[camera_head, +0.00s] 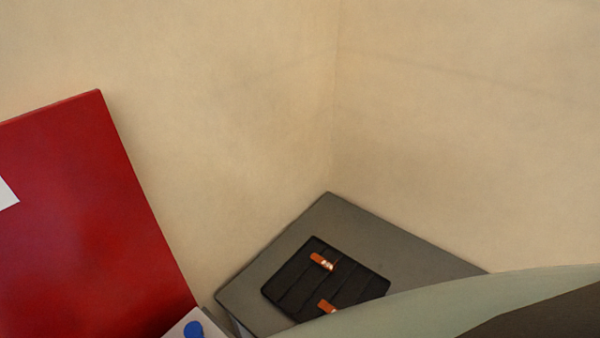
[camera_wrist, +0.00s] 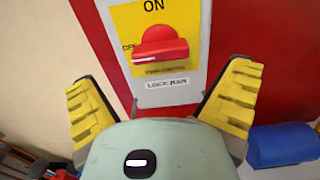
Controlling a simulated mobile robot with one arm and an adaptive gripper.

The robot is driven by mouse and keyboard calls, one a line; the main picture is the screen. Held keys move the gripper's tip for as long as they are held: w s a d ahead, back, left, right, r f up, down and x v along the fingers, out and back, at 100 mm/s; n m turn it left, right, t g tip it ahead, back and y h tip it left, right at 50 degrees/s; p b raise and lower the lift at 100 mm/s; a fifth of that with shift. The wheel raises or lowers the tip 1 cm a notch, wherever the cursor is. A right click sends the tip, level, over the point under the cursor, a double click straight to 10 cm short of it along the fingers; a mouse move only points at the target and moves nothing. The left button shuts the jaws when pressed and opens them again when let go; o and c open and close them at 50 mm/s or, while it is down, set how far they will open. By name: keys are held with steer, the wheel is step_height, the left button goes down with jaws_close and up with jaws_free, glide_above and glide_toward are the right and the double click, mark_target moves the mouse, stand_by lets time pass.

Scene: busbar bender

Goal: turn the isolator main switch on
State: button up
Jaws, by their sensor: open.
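The isolator main switch, a red rotary knob (camera_wrist: 161,48), sits on a yellow plate (camera_wrist: 125,18) in the wrist view. Its grip bar appears to lie roughly crosswise. "ON" is printed above it; other print on the plate is partly hidden by the knob. A label reading "LOCK BAR" (camera_wrist: 167,84) is below. My gripper (camera_wrist: 162,76) is open and empty, with one yellow-padded finger at lower left and one at lower right of the knob. Neither finger visibly touches it. The switch and my gripper are not visible in the head view.
A red cabinet (camera_head: 85,220) stands at left in the head view. A blue knob (camera_head: 193,329) is on a pale box beside it. A grey table (camera_head: 410,250) holds a black tray (camera_head: 283,292) with copper pieces. A blue object (camera_wrist: 283,145) is right of my gripper in the wrist view.

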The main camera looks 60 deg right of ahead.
steer(key=w, duration=0.5)
steer(key=shift+w+d+b, duration=0.2)
steer(key=shift+w+b, duration=0.1)
steer(key=shift+b, duration=0.1)
steer(key=shift+c, duration=0.3)
steer(key=c, duration=1.1)
